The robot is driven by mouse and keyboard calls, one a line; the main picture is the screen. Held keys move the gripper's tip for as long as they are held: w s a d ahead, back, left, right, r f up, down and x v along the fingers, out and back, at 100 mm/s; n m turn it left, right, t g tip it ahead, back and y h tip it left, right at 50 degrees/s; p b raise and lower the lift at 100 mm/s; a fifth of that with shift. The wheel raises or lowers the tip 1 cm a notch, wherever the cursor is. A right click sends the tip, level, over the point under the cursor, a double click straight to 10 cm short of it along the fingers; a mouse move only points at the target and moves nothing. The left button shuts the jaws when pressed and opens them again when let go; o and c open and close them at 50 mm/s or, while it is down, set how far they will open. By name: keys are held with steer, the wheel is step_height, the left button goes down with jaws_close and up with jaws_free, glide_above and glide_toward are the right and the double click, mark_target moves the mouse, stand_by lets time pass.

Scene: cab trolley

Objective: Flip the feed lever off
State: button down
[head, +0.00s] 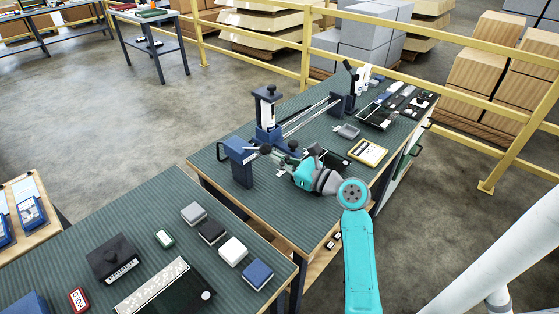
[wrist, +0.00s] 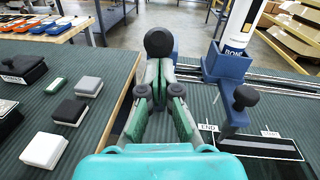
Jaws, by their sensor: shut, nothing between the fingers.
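A dark blue box (head: 238,162) with a small white label stands at the near left corner of the green-topped bench. A black round knob (wrist: 158,43) shows just beyond my fingertips in the wrist view. It may be the feed lever's end, but its stem and base are hidden by my fingers. My gripper (wrist: 160,78) is shut and empty, low over the bench just short of the knob. It also shows in the head view (head: 279,155), right of the blue box. I cannot tell whether it touches the knob or which way the lever is set.
A blue carriage (wrist: 227,65) with a white upright tube and a second black knob (wrist: 245,97) stands right of my gripper, on rails. An END label (wrist: 207,127) lies near it. Several small boxes lie on the left bench (head: 100,205). A yellow-framed plate (head: 368,152) lies to the right.

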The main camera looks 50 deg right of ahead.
steer(key=shift+r, duration=0.15)
steer(key=shift+w+r, duration=0.25)
steer(key=shift+r, duration=0.4)
steer(key=shift+w+r, duration=0.2)
steer(key=shift+r, duration=0.4)
steer(key=w+r, duration=0.4)
steer(key=r, duration=0.1)
steer(key=shift+w+a+r, duration=0.1)
steer(key=shift+w+r, duration=0.05)
steer(key=shift+r, duration=0.05)
steer(key=shift+w+r, duration=0.6)
steer(key=shift+w, duration=0.3)
steer(key=shift+r, duration=0.2)
